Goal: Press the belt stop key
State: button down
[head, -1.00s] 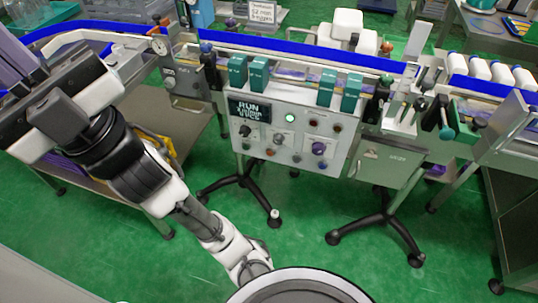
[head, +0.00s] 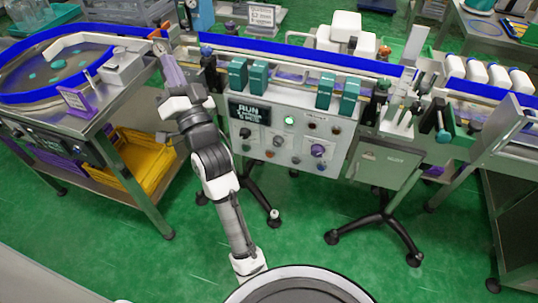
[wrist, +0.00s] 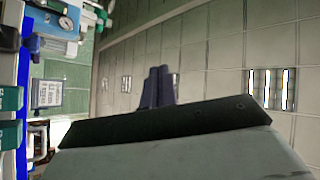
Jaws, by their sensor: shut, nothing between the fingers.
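The grey control panel (head: 300,138) hangs on the front of the conveyor in the head view. It has a dark display reading RUN (head: 250,112), a lit green button (head: 289,120), dark small buttons to its right, and several knobs, one of them purple (head: 318,150). The labels are too small to read, so I cannot tell which one is the belt stop key. My gripper (head: 167,62) is up and left of the panel, apart from it, pointing away toward the back. Its two fingers (wrist: 158,88) are together and empty in the wrist view, which does not show the panel.
Teal blocks (head: 248,75) stick out above the panel. The blue-edged conveyor (head: 300,52) runs along the back. A round-ended table (head: 70,90) with a yellow crate (head: 140,160) below stands left. Wheeled stand legs (head: 380,225) are below. Green floor in front is open.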

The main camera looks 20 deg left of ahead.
aim_at(269, 155)
jog(key=w+d+f+m+g+h+p, duration=0.1)
jog(key=w+d+f+m+h, duration=0.25)
jog(key=f, duration=0.85)
jog(key=w+d+f+m+g+h, duration=0.25)
jog(key=w+f+m, duration=0.2)
jog(key=f, duration=0.75)
jog(key=s+d+f+m+g+h, duration=0.1)
jog(key=s+d+f+m+h, duration=0.1)
jog(key=d+f, duration=0.3)
jog(key=s+d+f+m+g+h, duration=0.1)
jog(key=d+f+m, duration=0.4)
jog(key=f, duration=0.9)
jog(key=shift+s+g+h+p, duration=0.4)
jog(key=shift+g, duration=0.05)
jog(key=shift+w+d, duration=0.1)
jog(key=w+b, duration=0.3)
jog(key=w, duration=0.5)
jog(key=shift+w, duration=0.3)
jog(key=shift+w, duration=0.1)
jog(key=shift+w, duration=0.35)
